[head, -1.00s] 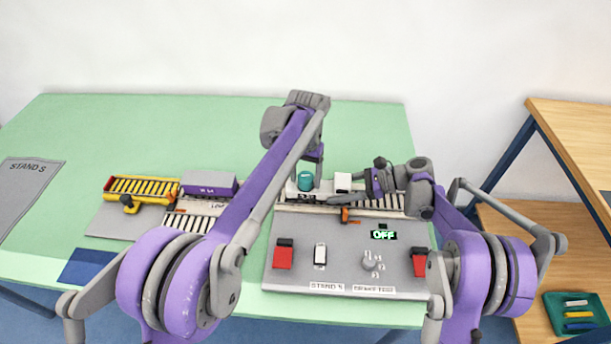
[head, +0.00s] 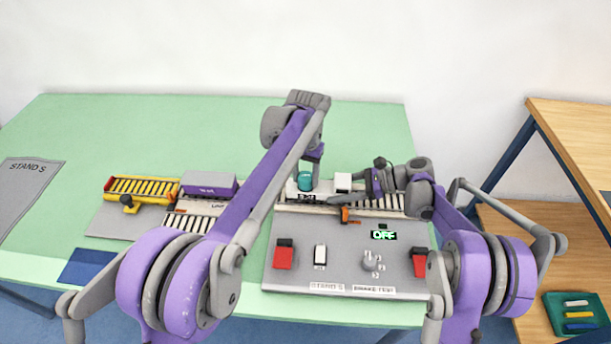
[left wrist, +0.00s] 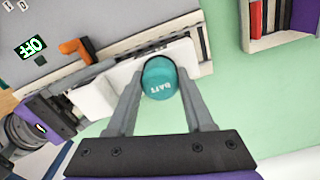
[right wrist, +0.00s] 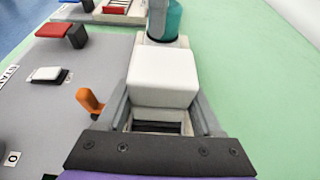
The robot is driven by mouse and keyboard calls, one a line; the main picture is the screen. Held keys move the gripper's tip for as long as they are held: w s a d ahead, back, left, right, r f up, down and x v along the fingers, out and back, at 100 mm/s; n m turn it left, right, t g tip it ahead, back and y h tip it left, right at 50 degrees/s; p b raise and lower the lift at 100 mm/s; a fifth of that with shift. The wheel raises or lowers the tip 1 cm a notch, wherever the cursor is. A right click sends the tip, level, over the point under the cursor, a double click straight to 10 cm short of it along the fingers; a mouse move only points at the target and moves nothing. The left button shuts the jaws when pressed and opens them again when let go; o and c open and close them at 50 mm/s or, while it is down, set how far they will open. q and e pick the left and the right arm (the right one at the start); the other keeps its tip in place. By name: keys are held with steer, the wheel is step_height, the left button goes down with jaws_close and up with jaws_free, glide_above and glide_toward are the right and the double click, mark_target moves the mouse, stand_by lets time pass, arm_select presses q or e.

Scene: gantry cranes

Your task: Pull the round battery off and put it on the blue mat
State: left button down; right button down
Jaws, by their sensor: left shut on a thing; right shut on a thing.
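The round battery (head: 305,181) is a teal cylinder at the left end of a white vehicle on the track. My left gripper (left wrist: 160,76) is shut on the battery, a finger on each side, with its top facing the left wrist camera. The battery also shows in the right wrist view (right wrist: 165,20), upright beyond the vehicle's white block (right wrist: 163,75). My right gripper (right wrist: 163,98) is shut on this white block, with fingers along both sides. The blue mat (head: 88,267) lies empty at the table's front left.
A grey panel (head: 340,270) with red switches, a white switch, a knob and an OFF display stands in front of the track. An orange lever (head: 347,215) is near my right gripper.

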mark_target(306, 176)
arm_select(q)
steer(key=shift+r, duration=0.15)
steer(key=shift+r, duration=1)
steer(key=shift+r, duration=2)
arm_select(e)
jaws_free()
